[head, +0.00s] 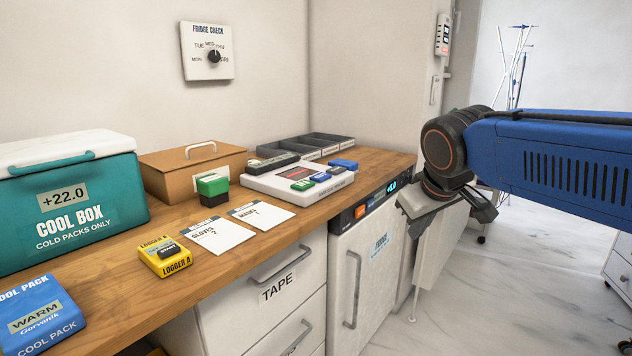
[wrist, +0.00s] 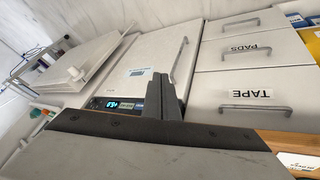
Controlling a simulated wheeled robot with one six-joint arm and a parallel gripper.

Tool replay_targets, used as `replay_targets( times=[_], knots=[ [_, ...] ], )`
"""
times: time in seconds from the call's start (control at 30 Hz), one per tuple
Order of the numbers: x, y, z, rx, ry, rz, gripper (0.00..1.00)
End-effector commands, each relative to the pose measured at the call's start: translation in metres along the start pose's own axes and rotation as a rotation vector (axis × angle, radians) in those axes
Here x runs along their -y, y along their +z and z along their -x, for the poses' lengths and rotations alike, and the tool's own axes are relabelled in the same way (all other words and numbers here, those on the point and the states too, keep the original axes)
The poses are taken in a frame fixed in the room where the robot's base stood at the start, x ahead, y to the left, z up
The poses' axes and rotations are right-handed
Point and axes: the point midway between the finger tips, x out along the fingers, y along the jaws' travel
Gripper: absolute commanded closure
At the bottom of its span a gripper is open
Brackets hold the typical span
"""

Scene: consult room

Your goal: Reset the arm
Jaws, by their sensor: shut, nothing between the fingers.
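My gripper (head: 485,209) hangs in front of the counter's far right end in the head view, below the dark wrist joint of my blue arm. It is partly hidden by the wrist. In the wrist view its dark grey fingers (wrist: 165,98) are together with nothing between them. They appear in front of the small white fridge (wrist: 150,52), whose lit display also shows. The gripper seems clear of the counter and touches nothing that I can see.
The wooden counter (head: 120,262) holds a teal cool box (head: 110,195), a blue cool pack (head: 38,315), a yellow logger (head: 165,257), cards, a brown box (head: 165,172) and trays. White drawers (head: 265,290) stand below. Pale floor (head: 480,310) is open at right.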

Motion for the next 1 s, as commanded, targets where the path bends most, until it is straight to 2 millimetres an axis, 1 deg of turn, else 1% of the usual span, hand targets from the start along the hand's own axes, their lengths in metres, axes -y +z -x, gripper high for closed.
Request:
replay_targets(
  times=[0.03, 0.07, 0.1, 0.17, 0.2, 0.27, 0.3, 0.4, 0.5, 0.6, 0.7, 0.77, 1.0],
  knots=[
    [-0.004, 0.027, 0.0, 0.014, -0.003, -0.037, 1.0],
    [-0.005, 0.041, -0.001, 0.023, -0.006, -0.057, 1.0],
    [-0.005, 0.061, -0.003, 0.035, -0.011, -0.085, 1.0],
    [-0.005, 0.089, -0.005, 0.051, -0.018, -0.126, 1.0],
    [-0.004, 0.108, -0.007, 0.061, -0.022, -0.153, 1.0],
    [-0.001, 0.136, -0.01, 0.077, -0.029, -0.195, 1.0],
    [0.002, 0.154, -0.012, 0.087, -0.034, -0.224, 1.0],
    [0.01, 0.196, -0.018, 0.107, -0.045, -0.29, 1.0],
    [0.019, 0.229, -0.024, 0.123, -0.054, -0.345, 1.0],
    [0.027, 0.252, -0.029, 0.135, -0.061, -0.384, 1.0],
    [0.032, 0.264, -0.032, 0.141, -0.065, -0.404, 1.0],
    [0.033, 0.268, -0.033, 0.143, -0.066, -0.41, 1.0],
    [0.033, 0.268, -0.033, 0.143, -0.067, -0.411, 1.0]
  ],
)
